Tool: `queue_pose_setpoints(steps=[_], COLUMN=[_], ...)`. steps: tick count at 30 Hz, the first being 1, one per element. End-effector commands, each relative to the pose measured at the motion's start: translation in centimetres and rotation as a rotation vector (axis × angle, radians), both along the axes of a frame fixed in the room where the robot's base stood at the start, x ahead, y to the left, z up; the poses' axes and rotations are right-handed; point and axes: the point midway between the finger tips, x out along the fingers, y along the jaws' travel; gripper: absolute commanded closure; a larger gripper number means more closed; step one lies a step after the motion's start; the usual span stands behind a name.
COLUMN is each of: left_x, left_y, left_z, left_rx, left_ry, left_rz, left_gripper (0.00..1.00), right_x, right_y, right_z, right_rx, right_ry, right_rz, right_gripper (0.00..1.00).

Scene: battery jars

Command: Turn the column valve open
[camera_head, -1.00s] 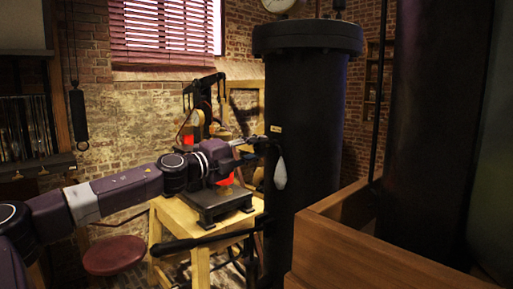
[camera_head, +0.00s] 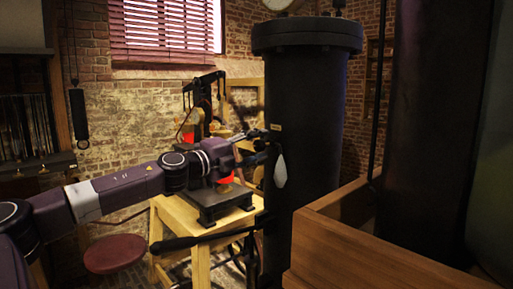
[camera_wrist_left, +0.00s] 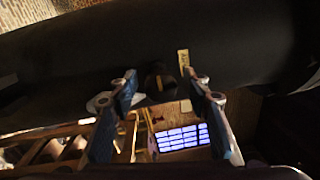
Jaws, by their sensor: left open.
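The tall black column (camera_head: 305,130) stands right of centre in the head view, with a small yellow label (camera_head: 276,128) on its side. Below the label hangs a pale, teardrop-shaped valve handle (camera_head: 280,171), pointing down. My left gripper (camera_head: 262,145) is open at the column's left side, by the valve, with its fingers spread above one another. In the left wrist view, the column crosses the picture, and a dark valve stub (camera_wrist_left: 158,82) shows between the two open fingers (camera_wrist_left: 165,98). Contact with the valve cannot be told. My right gripper is not in view.
A wooden stand (camera_head: 195,232) with a black-based apparatus (camera_head: 220,203) is below my left arm. A round dark-red stool (camera_head: 114,254) is at lower left. A wooden box edge (camera_head: 345,235) fills the lower right. A brick wall (camera_head: 125,130) is behind.

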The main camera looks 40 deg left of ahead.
Motion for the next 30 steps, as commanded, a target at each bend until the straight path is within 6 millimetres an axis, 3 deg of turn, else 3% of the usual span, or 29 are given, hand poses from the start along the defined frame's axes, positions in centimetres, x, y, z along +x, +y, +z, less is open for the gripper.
queue_pose_setpoints(steps=[23, 30], left_x=[-3.0, -5.0], left_y=[0.3, 0.4], left_z=[0.0, -0.1], left_rx=[0.001, 0.005], left_ry=[-0.004, -0.003], left_rz=[0.001, -0.001], left_gripper=[0.56, 0.56], right_x=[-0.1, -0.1], right_y=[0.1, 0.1], right_z=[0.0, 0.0], right_rx=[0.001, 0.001], right_ry=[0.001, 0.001], right_rz=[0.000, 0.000], right_gripper=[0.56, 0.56])
